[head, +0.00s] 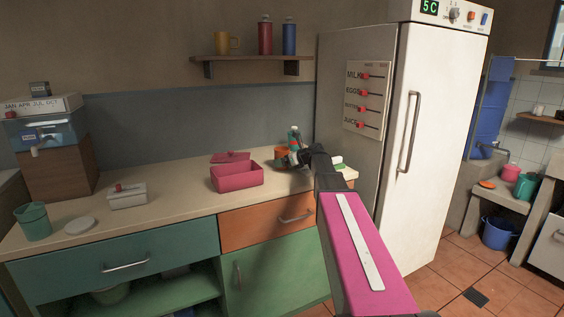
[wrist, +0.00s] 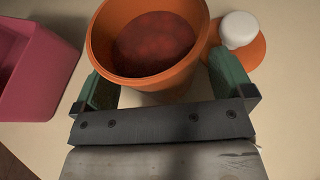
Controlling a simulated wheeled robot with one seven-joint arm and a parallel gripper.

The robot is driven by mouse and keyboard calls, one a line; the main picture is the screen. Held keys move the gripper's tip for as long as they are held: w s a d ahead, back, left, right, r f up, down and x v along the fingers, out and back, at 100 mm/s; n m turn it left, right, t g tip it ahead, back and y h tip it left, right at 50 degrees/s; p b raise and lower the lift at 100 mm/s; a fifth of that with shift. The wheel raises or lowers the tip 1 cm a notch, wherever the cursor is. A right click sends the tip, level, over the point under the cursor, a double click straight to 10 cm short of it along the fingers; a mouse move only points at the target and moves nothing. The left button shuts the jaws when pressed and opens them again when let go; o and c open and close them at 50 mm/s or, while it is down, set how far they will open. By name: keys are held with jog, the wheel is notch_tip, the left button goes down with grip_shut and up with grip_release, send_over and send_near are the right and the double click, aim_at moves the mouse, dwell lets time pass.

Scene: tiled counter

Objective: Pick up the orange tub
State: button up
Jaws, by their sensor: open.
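The orange tub (wrist: 187,83) stands in the wrist view, open at the top with dark red contents inside. In the head view only a bit of the orange tub (head: 281,152) shows behind my gripper (head: 300,157). In the wrist view my gripper (wrist: 166,88) is open, with one green finger on each side of the tub's near lower part. I cannot tell whether the fingers touch it. An orange lid with a white knob (wrist: 238,32) lies right beside the tub.
A pink rectangular container (head: 237,180) stands left of the tub, with its pink lid (head: 230,157) behind it. A bottle (head: 294,137) is close behind my gripper. The white fridge (head: 385,130) rises on the right. The counter's front middle (head: 180,213) is clear.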

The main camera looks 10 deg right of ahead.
aim_at(286, 152)
jog(key=c, duration=1.1)
jog(key=shift+r, duration=0.1)
jog(key=shift+r, duration=0.6)
notch_tip(286, 152, up, 2)
jog(key=shift+r, duration=0.2)
jog(key=s+a+r, duration=0.6)
jog(key=s+r, duration=0.1)
jog(key=s, duration=0.2)
jog(key=shift+s+a, duration=0.2)
jog(key=shift+s, duration=0.15)
jog(key=shift+r, duration=0.1)
